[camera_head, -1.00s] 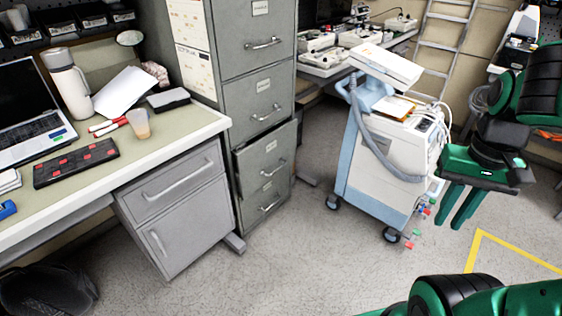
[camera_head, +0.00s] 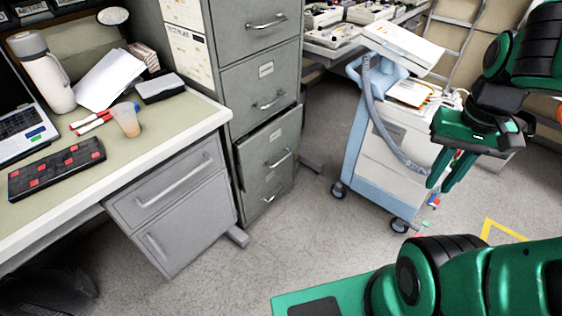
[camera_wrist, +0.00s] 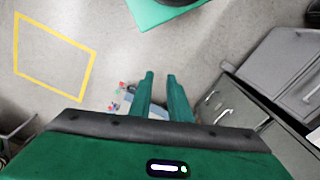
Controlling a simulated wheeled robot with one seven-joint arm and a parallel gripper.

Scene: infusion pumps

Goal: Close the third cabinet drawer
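The tall grey filing cabinet (camera_head: 222,75) stands left of centre in the head view, with its drawers stacked. Its third drawer (camera_head: 268,150) sticks out a little from the cabinet front, with a dark gap along its left edge. The drawers above and below look flush. My gripper (camera_head: 440,185) hangs to the right of the cabinet, in front of the white cart, well apart from the drawer. Its two green fingers are parted and empty, as the wrist view shows (camera_wrist: 160,76). The cabinet (camera_wrist: 240,108) is at right in the wrist view.
A desk (camera_head: 180,125) with a laptop, bottle and cup stands left of the cabinet, over a low grey drawer unit (camera_head: 165,185). A white and blue cart (camera_head: 385,165) with a hose stands to the right. The floor (camera_head: 300,225) before the cabinet is clear.

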